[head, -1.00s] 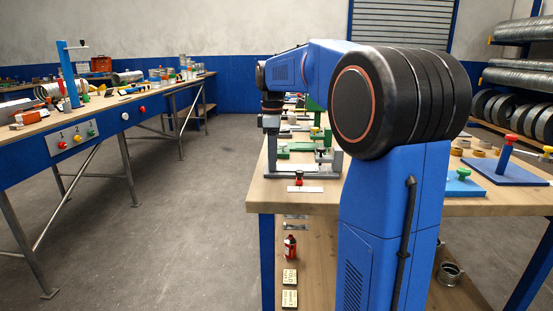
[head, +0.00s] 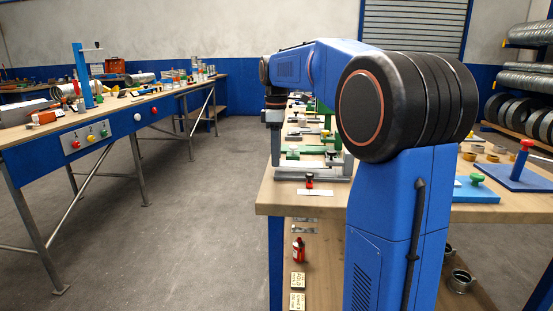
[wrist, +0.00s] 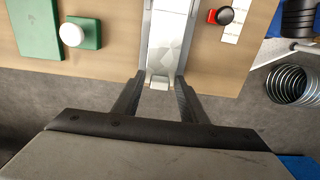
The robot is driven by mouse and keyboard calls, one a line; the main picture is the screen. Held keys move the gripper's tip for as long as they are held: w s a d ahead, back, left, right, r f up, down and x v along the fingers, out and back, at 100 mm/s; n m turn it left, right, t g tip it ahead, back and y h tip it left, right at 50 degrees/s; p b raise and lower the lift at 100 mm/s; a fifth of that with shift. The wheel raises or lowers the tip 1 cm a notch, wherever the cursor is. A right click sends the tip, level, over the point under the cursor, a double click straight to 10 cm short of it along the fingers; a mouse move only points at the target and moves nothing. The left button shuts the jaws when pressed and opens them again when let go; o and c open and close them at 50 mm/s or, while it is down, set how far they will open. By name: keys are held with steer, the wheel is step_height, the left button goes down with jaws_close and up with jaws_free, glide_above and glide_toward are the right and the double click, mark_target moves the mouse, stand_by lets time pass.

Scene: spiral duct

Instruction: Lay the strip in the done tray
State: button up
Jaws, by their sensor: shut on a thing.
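In the wrist view, a pale metal strip (wrist: 170,35) runs from the top edge down to my gripper (wrist: 159,88), between narrow grey side rails. My gripper is shut on its near end, which sticks out past the wooden bench edge. In the head view, my gripper (head: 275,122) is small and partly hidden at the grey metal fixture (head: 312,172) on the near bench. The strip cannot be made out there. I cannot tell which thing is the done tray.
In the wrist view, a black knob with a red base (wrist: 223,16) stands right of the strip, and a green block with a white knob (wrist: 75,35) stands left. A long blue bench (head: 110,140) crowded with tools stands left, across clear grey floor (head: 190,220).

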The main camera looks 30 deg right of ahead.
steer(key=shift+r, duration=2.45)
